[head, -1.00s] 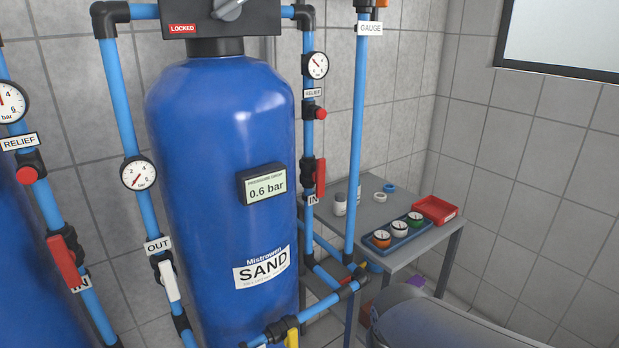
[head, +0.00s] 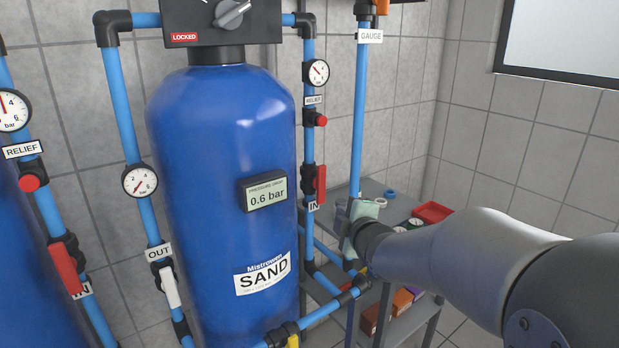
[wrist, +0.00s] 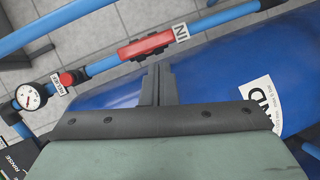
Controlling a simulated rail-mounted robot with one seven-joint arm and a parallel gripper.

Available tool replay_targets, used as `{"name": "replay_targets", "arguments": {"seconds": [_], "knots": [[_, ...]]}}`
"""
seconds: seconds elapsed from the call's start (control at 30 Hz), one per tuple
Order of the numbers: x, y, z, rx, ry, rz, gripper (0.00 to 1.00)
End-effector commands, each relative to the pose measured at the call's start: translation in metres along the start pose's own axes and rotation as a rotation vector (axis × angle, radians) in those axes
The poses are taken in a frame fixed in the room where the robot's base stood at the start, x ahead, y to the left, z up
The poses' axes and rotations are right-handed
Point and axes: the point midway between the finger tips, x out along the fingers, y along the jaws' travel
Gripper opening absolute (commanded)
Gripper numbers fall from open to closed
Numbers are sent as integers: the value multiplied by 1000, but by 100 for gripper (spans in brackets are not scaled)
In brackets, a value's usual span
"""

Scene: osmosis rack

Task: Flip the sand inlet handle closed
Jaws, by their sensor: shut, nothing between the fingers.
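The sand inlet handle (head: 320,184) is a red lever on a black valve, on the blue pipe right of the blue SAND tank (head: 215,150). It lies along the pipe, above the IN label (head: 313,207). The red handle also shows in the wrist view (wrist: 145,46), in line with its pipe beside the IN tag (wrist: 181,33). My gripper (wrist: 159,68) is shut and empty, its fingertips appearing just below the handle in that view. Contact cannot be told. In the head view my gripper (head: 345,212) is right of and below the handle, partly hidden by my wrist.
The gauge pipe (head: 358,120) stands close to my gripper. A pressure gauge (head: 318,71) and red relief knob (head: 321,121) sit above the handle. A grey table with a red tray (head: 433,212) is behind my arm. A yellow-handled valve (head: 292,341) is low in front.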

Motion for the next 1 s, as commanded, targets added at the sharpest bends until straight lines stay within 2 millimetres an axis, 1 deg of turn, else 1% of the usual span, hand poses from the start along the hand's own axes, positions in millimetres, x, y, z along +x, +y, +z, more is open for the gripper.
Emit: {"name": "replay_targets", "arguments": {"seconds": [0.03,0.1,0.2,0.33,0.6,0.7,0.83,1.0], "knots": [[6,10,-5,-63,40,47,0],[11,20,-13,-137,86,105,0],[14,30,-20,-204,128,162,0],[15,35,-24,-238,149,190,0],[15,35,-24,-237,149,191,0],[19,36,-25,-236,149,190,0],[34,40,-28,-236,149,188,0],[64,45,-34,-235,150,187,0]]}}
